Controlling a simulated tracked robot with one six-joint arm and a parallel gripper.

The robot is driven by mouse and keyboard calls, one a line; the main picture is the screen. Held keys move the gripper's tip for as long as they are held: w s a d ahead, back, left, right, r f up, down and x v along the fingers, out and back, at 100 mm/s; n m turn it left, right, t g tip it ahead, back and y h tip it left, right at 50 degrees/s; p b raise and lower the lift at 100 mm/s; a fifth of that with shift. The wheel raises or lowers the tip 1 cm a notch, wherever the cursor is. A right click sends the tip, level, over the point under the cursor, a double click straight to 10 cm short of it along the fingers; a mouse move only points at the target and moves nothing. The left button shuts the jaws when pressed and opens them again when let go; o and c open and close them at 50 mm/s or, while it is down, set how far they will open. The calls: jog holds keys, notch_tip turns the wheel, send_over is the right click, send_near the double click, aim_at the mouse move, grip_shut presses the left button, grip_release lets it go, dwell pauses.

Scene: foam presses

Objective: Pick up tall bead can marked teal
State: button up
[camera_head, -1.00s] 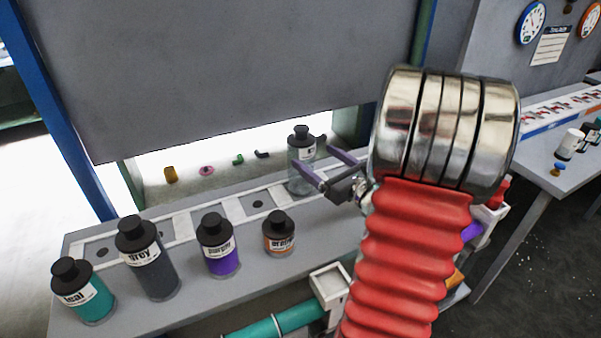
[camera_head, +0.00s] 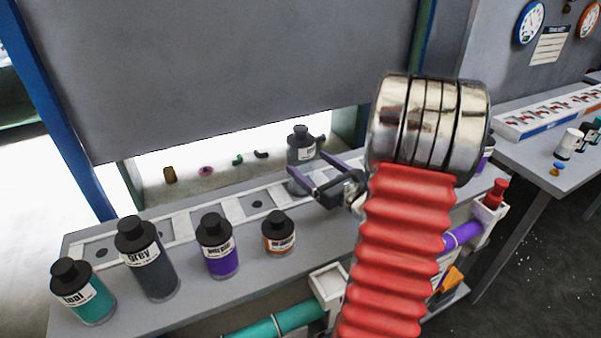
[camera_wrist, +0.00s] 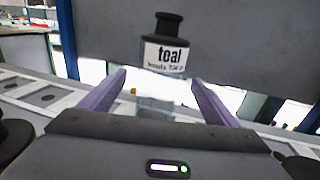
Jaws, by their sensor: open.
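The tall bead can (camera_head: 301,146) stands upright at the back of the bench, with a black cap and a mostly clear, greyish body. In the wrist view its label (camera_wrist: 165,57) reads "teal" and it stands straight ahead of the jaws. My gripper (camera_head: 308,165) is open, its two purple fingers pointing at the can, one toward each side. In the wrist view the gripper (camera_wrist: 158,78) has nothing in it; I cannot tell whether the fingertips are level with the can's sides.
A shorter can (camera_head: 85,294) marked teal, with teal contents, stands at the front left. Beside it are grey (camera_head: 148,262), purple (camera_head: 219,250) and orange-brown (camera_head: 279,235) cans. A large grey panel (camera_head: 230,70) hangs above the bench's back. Small coloured pieces lie behind the slotted strip.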

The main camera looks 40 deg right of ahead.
aim_at(301, 128)
jog(key=w, duration=0.5)
jog(key=shift+w+d, duration=0.1)
jog(key=shift+d, duration=0.1)
jog(key=shift+c, duration=0.4)
jog(key=c, duration=1.9)
jog(key=shift+r, duration=5.05)
